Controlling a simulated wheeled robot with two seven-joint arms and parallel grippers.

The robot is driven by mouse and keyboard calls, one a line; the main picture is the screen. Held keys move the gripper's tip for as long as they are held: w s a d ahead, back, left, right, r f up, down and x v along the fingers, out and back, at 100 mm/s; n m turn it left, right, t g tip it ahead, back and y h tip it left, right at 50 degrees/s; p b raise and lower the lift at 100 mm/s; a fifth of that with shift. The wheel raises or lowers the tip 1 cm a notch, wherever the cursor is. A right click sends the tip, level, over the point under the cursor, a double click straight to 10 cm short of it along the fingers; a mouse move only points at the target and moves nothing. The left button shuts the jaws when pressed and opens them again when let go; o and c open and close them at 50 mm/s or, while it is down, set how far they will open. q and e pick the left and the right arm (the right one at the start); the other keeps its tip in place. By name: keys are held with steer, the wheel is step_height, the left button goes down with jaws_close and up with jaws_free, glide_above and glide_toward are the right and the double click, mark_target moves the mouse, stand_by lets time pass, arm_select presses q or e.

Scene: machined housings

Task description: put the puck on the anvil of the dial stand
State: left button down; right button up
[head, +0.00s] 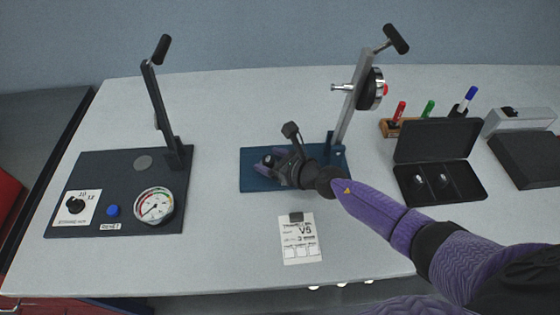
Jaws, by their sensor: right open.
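The dial stand has a blue base (252,184), a grey post and a round dial (371,88) high on the post. My right gripper (268,163) is open over the left part of the blue base. Its hand and wrist cover the middle of the base, so the anvil is hidden. I cannot make out the puck for certain; a small dark shape between the fingers is too unclear to name. A flat grey disc (143,162) lies on the dark plate at the left, away from my gripper. My left gripper is not in view.
The dark plate (95,167) carries a lever (153,95), a gauge (154,205), a knob and a blue button. A label card (299,238) lies in front of the stand. An open black case (437,160) and a pen holder (420,125) stand at right.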

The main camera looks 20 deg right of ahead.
steer(key=p+v, duration=0.2)
steer(key=v, duration=0.4)
steer(key=shift+r, duration=0.25)
steer(key=v, duration=0.5)
steer(key=shift+s+d+f, duration=0.1)
steer(key=shift+d+f, duration=0.05)
steer(key=shift+f, duration=0.05)
steer(key=shift+s+d+r, duration=0.15)
steer(key=shift+s+r, duration=0.05)
steer(key=shift+s, duration=0.1)
